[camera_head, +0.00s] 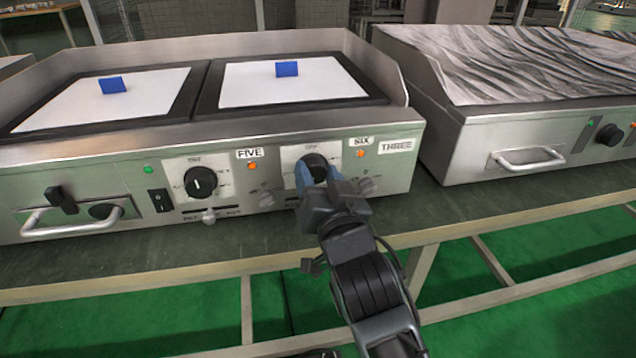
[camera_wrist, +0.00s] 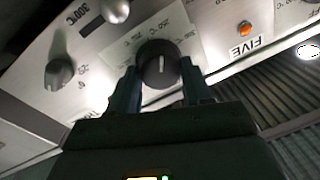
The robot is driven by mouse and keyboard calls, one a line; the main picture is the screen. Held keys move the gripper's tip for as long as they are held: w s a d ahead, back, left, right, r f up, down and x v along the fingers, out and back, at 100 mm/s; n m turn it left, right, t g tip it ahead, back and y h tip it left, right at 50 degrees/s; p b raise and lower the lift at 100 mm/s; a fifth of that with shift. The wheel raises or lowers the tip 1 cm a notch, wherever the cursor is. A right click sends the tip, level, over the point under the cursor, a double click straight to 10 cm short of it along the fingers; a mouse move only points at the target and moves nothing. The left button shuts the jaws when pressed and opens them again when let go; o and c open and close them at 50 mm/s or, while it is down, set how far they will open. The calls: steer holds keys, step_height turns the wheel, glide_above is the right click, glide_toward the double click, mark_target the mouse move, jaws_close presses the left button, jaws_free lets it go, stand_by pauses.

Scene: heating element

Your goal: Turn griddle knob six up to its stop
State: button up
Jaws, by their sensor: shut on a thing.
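Griddle knob six is a round black knob (camera_head: 317,163) on a white dial plate, beside the SIX label (camera_head: 361,141), at the right of the front panel of the double griddle (camera_head: 95,148). My gripper (camera_head: 318,178) reaches it from the front and is shut on it. In the wrist view the knob (camera_wrist: 160,66) sits between my two fingers (camera_wrist: 160,85), one on each side. Its white pointer line runs roughly vertically in that view. In the head view my fingers hide part of the knob and its pointer.
Knob five (camera_head: 201,182) is to the left, beside the FIVE label (camera_head: 249,153). Small grey knobs (camera_head: 368,185) flank knob six closely. An orange light (camera_head: 360,154) is below the SIX label. Another griddle (camera_head: 560,110) with a front handle (camera_head: 527,158) stands to the right.

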steer(key=shift+f+m, duration=0.15)
steer(key=shift+m, duration=0.15)
steer(key=o, duration=1)
steer(key=shift+o, duration=0.2)
steer(key=p+v, duration=0.1)
steer(key=v, duration=0.6)
steer(key=shift+s, duration=0.35)
steer(key=shift+d, duration=0.15)
